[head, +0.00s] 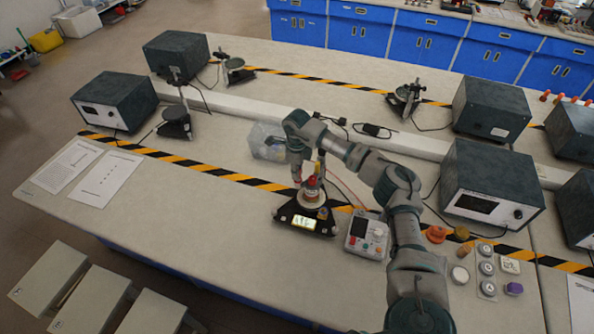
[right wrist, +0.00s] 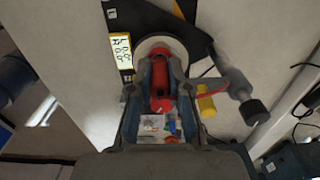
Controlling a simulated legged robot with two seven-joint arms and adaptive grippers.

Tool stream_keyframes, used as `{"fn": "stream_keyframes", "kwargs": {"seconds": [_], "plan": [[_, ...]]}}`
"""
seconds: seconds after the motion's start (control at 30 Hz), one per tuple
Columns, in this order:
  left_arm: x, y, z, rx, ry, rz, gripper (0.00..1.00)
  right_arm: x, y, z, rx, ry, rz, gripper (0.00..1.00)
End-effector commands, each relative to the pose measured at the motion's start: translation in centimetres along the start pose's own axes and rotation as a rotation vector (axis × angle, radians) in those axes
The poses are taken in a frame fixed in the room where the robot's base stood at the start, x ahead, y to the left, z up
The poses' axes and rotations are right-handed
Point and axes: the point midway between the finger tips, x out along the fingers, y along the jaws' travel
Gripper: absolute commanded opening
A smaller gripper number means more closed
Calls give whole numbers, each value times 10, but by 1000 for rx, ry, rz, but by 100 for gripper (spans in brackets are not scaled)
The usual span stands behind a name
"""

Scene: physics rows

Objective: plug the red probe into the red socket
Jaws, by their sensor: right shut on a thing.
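My right gripper (head: 297,178) reaches down beside a dark instrument with a lit display (head: 303,223). In the right wrist view its two fingers (right wrist: 161,80) are shut on a red piece, which I take as the red probe (right wrist: 160,72). The piece is over or against the instrument's pale round plate (right wrist: 152,45); I cannot tell whether they touch. A white meter box (head: 367,236) with a dark screen and small red parts stands to the right. I cannot make out which part is the red socket. My left gripper is out of view.
A clear bin (head: 268,142) stands behind the gripper. A yellow part (right wrist: 206,101) and an arm with a black knob (right wrist: 252,110) are close to the fingers. Orange and yellow pieces (head: 436,234) lie right of the meter.

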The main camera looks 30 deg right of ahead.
Motion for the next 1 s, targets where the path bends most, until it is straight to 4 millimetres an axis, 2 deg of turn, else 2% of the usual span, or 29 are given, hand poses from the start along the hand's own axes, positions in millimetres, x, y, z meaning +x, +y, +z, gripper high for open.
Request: {"fn": "stream_keyframes", "kwargs": {"seconds": [0.97,1.0], "plan": [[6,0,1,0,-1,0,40,12,0,0,0,1,0,0],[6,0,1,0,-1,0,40,12,0,0,0,0,0,27]]}}
